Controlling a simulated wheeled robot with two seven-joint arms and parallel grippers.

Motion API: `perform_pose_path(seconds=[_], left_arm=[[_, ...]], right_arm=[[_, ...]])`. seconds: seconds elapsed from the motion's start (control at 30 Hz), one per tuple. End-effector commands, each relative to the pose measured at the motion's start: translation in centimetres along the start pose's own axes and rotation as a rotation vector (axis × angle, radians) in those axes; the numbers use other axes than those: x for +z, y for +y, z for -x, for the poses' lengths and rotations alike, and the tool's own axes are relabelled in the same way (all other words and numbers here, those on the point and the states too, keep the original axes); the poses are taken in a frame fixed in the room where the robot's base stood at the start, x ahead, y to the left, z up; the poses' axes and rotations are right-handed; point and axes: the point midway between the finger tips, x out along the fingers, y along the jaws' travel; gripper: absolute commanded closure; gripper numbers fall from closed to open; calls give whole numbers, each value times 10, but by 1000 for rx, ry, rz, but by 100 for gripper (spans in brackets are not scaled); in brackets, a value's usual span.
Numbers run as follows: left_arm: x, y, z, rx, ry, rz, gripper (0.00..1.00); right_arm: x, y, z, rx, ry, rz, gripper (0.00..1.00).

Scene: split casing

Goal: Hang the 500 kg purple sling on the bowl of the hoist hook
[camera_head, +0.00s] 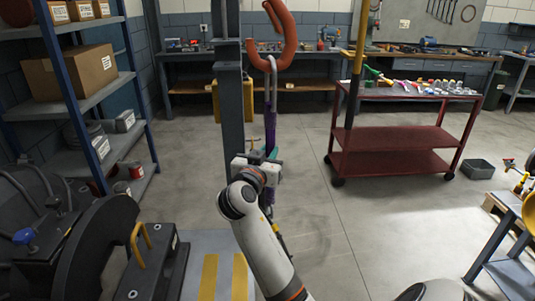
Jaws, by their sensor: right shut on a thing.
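The left gripper is not in view.
A grey post (230,100) stands just left of the sling. A red cart (400,138) with small items is at right, with a yellow pole (358,45) near its left end. Shelves (90,90) and a dark round casing (100,240) fill the left. The middle floor is clear.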

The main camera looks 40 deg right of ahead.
Motion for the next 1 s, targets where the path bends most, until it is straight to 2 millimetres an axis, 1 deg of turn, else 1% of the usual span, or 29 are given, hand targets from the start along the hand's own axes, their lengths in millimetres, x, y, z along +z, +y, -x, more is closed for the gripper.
perform_pose_path(seconds=[0.17,0.2,0.33,0.57,0.67,0.77,1.0], left_arm=[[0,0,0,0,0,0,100],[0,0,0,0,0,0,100],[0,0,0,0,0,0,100],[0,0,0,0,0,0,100],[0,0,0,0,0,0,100],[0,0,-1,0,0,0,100],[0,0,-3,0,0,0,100]], right_arm=[[2,0,0,0,-3,-2,100],[2,0,0,0,-3,-2,75],[1,0,0,0,-2,-1,53],[-1,0,0,0,2,1,52],[2,0,0,0,2,-1,52],[12,0,0,0,0,-5,52],[60,0,0,1,-2,-9,52]])
